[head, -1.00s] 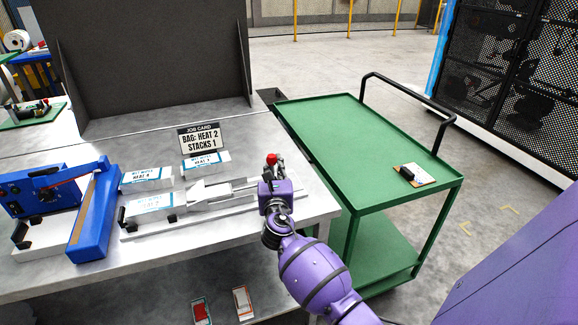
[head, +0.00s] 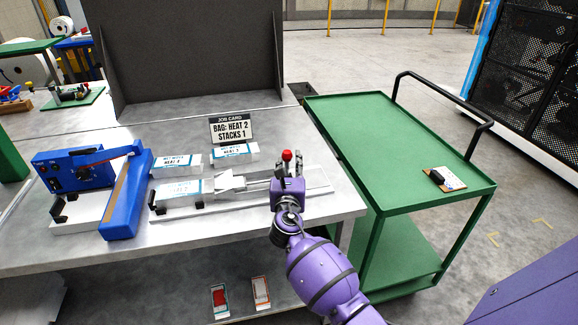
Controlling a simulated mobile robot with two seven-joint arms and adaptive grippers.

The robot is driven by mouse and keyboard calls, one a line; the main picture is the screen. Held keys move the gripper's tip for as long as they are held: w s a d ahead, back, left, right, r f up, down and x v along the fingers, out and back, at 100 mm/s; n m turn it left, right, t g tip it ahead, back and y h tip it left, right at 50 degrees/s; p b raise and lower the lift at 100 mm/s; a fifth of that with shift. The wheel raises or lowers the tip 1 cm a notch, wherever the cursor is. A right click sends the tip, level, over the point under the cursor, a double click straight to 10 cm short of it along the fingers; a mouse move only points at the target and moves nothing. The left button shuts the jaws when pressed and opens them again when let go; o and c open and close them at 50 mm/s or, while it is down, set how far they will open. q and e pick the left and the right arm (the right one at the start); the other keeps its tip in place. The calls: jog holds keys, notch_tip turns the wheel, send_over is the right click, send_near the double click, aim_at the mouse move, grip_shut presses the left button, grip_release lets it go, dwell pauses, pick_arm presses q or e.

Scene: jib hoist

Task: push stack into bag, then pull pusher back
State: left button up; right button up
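The pusher has a red-knobbed handle (head: 287,155) and a metal rod (head: 257,184) on a white rail at the bench's right. My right gripper (head: 288,182) is at this handle and seems shut on it; its fingers are mostly hidden by its own body. Left of the rod is a white pointed piece (head: 230,181). A white, blue-labelled pack (head: 180,194) lies at the rail's left end beside black clamps; whether this is the bag or the stack in it I cannot tell. The job card (head: 232,130) reads "BAG: HEAT 2 STACKS 1". My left gripper is out of view.
Two more labelled packs (head: 176,164) (head: 235,152) lie behind the rail. A blue sealer (head: 125,195) stands to the left. Red-marked cards lie on the lower shelf.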

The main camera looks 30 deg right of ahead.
jog(key=v, duration=1.2)
